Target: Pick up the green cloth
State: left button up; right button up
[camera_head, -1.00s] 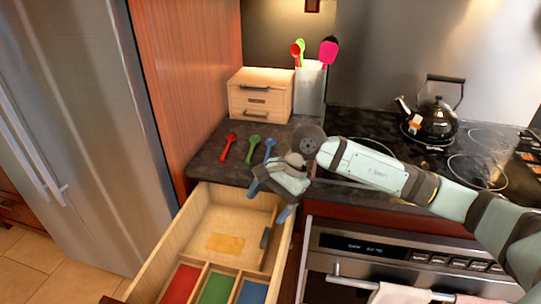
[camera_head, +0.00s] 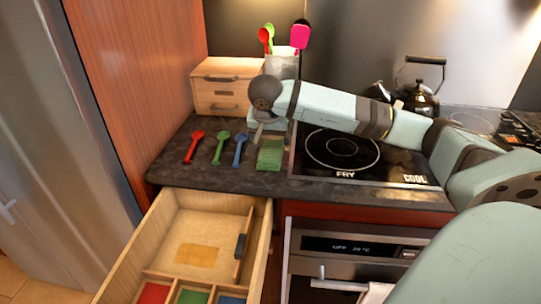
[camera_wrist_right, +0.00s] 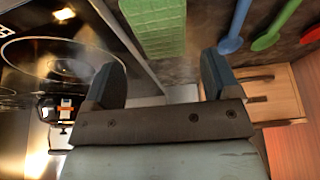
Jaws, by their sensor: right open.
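The green cloth (camera_head: 271,153) lies on the dark countertop, right of the blue spoon and beside the stove's left edge. It also shows at the top of the right wrist view (camera_wrist_right: 155,25). My right gripper (camera_head: 262,127) is just behind the cloth in the head view, partly hidden by my own wrist. In the right wrist view, my right gripper's two fingers (camera_wrist_right: 160,75) are apart with nothing between them, and the cloth lies beyond their tips. My left gripper is not in view.
Red (camera_head: 194,147), green (camera_head: 221,148) and blue (camera_head: 240,149) spoons lie left of the cloth. A wooden box (camera_head: 222,90) and a utensil holder (camera_head: 283,66) stand behind. The stove (camera_head: 345,150) with a kettle (camera_head: 418,98) is right. An open drawer (camera_head: 160,225) juts out in front.

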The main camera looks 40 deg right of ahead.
aim_at(271, 150)
jog(key=x, duration=0.6)
jog(key=shift+w+f, duration=0.1)
jog(key=shift+f, duration=0.2)
jog(key=shift+r, duration=0.1)
jog(key=c, duration=0.7)
